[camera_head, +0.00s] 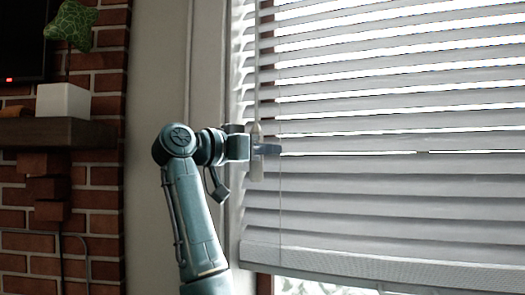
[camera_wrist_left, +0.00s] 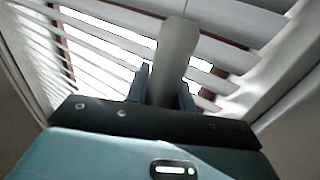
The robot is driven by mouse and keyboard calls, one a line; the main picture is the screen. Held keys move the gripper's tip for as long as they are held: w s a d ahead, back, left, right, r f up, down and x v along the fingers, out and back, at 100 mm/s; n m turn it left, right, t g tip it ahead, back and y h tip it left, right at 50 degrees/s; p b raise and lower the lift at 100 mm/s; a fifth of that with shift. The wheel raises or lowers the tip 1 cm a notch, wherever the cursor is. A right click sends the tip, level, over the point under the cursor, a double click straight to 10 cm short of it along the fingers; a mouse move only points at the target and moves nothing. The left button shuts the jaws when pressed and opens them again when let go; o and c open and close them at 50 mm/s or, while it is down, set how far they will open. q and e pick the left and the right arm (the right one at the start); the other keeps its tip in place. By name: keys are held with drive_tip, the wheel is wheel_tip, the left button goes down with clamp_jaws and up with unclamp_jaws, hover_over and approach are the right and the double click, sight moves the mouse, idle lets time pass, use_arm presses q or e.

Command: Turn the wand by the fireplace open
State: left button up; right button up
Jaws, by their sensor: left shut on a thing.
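The wand (camera_head: 256,133) is a slim, pale rod hanging in front of the left side of the white window blind (camera_head: 380,170). In the left wrist view the wand's thick, rounded grey grip (camera_wrist_left: 176,48) stands between the two fingers. My left gripper (camera_head: 262,150) comes in from the left and is shut on the wand; it also shows in the left wrist view (camera_wrist_left: 165,88). The blind's slats are tilted, with bright gaps between the upper ones and narrower gaps lower down. My right gripper is in neither view.
A brick fireplace wall (camera_head: 100,190) stands at the left, with a dark mantel shelf (camera_head: 60,133) holding a white box (camera_head: 62,101). A green patterned star-shaped thing (camera_head: 72,25) is above the box. A plain wall strip (camera_head: 155,90) lies between bricks and window.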

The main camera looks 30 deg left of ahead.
use_arm(q)
drive_tip(key=shift+s+d+m+g+h+p, duration=0.15)
drive_tip(key=shift+m+g+h+p, duration=0.2)
drive_tip(key=shift+m+g+h, duration=0.85)
drive_tip(key=shift+s+d+m+g+h+p, duration=0.1)
drive_tip(key=shift+m+g+h+p, duration=0.3)
drive_tip(key=shift+m+g+h, duration=0.75)
drive_tip(key=shift+s+d+m+g+h+p, duration=0.15)
drive_tip(key=shift+m+g+h+p, duration=0.2)
drive_tip(key=shift+m+g+h, duration=0.8)
drive_tip(key=shift+n, duration=0.3)
drive_tip(key=o, duration=1)
drive_tip(key=b+v, duration=0.1)
drive_tip(key=v, duration=0.3)
drive_tip(key=b+v, duration=0.1)
drive_tip(key=v, duration=0.3)
drive_tip(key=b+v, duration=0.1)
drive_tip(key=v, duration=0.4)
drive_tip(key=shift+a+f, duration=0.1)
drive_tip(key=shift+f, duration=0.25)
